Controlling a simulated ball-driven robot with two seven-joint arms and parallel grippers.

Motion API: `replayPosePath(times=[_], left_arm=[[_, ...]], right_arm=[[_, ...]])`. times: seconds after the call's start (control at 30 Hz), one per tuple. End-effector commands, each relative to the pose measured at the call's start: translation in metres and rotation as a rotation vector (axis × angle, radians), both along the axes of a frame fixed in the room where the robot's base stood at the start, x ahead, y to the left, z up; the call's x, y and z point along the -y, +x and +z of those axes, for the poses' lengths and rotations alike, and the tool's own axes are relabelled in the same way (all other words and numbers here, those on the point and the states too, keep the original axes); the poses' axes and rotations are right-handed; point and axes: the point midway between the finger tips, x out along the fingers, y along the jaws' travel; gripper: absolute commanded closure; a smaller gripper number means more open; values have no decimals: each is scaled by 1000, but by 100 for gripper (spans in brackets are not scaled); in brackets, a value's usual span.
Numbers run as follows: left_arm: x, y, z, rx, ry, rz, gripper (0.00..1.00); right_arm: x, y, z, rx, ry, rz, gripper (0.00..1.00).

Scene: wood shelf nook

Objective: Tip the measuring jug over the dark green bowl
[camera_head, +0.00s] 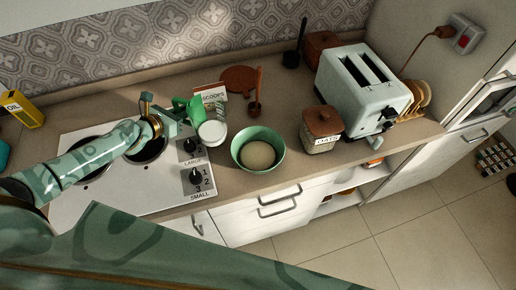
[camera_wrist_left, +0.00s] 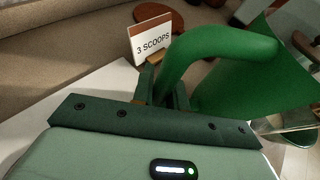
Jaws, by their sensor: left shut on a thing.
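The green measuring jug (camera_head: 194,110) is in my left gripper (camera_head: 179,117), which is shut on its handle. In the left wrist view the looped green handle (camera_wrist_left: 215,45) rises from between the fingers, and the jug body (camera_wrist_left: 255,85) fills the right side. The jug's pale round end (camera_head: 212,132) faces the head camera, to the left of the bowl; I cannot tell its exact tilt. The dark green bowl (camera_head: 278,150) stands on the counter, with a beige mass inside. The jug's contents are not clear. My right gripper is not in view.
A "3 SCOOPS" card (camera_wrist_left: 150,40) stands behind the jug. A lidded jar (camera_head: 321,130) and a toaster (camera_head: 362,85) stand to the right. The stove (camera_head: 120,185) is at the left. The counter's front edge is close to the bowl.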

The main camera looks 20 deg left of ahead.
Motion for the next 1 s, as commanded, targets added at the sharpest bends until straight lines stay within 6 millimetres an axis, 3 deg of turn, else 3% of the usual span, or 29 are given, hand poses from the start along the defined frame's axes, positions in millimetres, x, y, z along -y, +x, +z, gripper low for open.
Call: replayPosePath(times=[0.13, 0.47, 1.0], left_arm=[[2, 0, -15, 1, -2, -1, 100], [2, 1, -15, 2, -2, -1, 100], [9, 0, -2, 15, 167, -2, 100]], right_arm=[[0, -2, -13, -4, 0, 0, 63], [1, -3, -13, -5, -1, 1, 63], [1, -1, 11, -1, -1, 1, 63]])
